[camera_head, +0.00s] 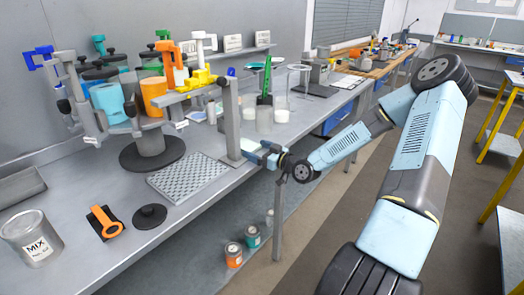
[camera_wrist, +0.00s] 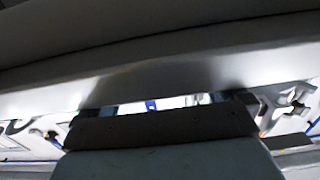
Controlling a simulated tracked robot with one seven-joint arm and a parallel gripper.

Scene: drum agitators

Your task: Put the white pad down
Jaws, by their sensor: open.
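My gripper (camera_head: 250,147) is low at the front edge of the bench, at the end of my blue arm. It is close beside the grey upright post (camera_head: 230,120); I cannot tell whether they touch. Its fingers are hard to make out in the head view. In the wrist view a dark finger edge (camera_wrist: 160,126) shows in front of a wide pale grey bar (camera_wrist: 170,80) that fills much of the picture.
A round rack of coloured drums (camera_head: 110,100) stands on a dark round base (camera_head: 150,150). A perforated metal plate (camera_head: 190,178), a can marked MIX (camera_head: 32,238), an orange clamp (camera_head: 104,222) and a black disc (camera_head: 150,216) lie nearer. Glass beakers (camera_head: 264,115) stand behind the post.

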